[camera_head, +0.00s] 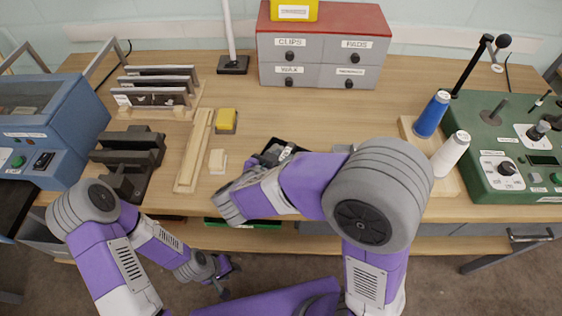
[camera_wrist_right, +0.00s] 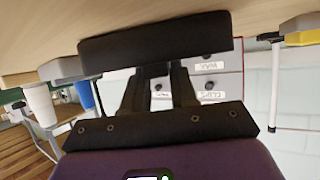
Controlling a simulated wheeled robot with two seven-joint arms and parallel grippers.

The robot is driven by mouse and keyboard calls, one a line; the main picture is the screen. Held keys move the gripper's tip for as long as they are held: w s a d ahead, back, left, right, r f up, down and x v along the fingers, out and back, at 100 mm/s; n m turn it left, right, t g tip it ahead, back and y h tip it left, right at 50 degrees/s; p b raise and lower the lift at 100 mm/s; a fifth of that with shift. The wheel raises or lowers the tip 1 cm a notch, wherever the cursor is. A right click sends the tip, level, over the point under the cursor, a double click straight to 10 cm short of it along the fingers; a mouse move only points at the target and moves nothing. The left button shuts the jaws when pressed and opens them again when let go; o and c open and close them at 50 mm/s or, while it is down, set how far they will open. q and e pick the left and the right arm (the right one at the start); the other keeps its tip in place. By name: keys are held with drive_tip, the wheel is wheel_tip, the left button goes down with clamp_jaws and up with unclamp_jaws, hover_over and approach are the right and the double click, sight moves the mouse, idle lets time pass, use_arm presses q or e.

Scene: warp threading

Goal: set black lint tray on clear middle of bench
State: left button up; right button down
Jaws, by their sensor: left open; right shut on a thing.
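The black lint tray (camera_wrist_right: 155,46) is a dark slab across the upper part of the right wrist view, which is upside down. My right gripper (camera_wrist_right: 158,70) is shut on it, with two dark fingers reaching its edge. The tray is close to the wooden bench top; I cannot tell whether it touches. In the head view a dark corner of the tray (camera_head: 270,148) shows at the bench middle, mostly hidden by my right arm. My left gripper (camera_head: 226,277) is open and empty, low in front of the bench edge.
The bench (camera_head: 215,85) is bare behind the tray, up to the grey drawer unit (camera_head: 322,62). A yellow block (camera_head: 226,120) and a wooden strip (camera_head: 193,150) lie to the left. Blue (camera_head: 432,115) and white (camera_head: 450,155) spools and a green machine (camera_head: 500,125) stand at right.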

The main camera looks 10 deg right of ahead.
drive_tip(key=shift+r, duration=0.1)
drive_tip(key=shift+f, duration=0.2)
drive_tip(key=c, duration=0.9)
unclamp_jaws()
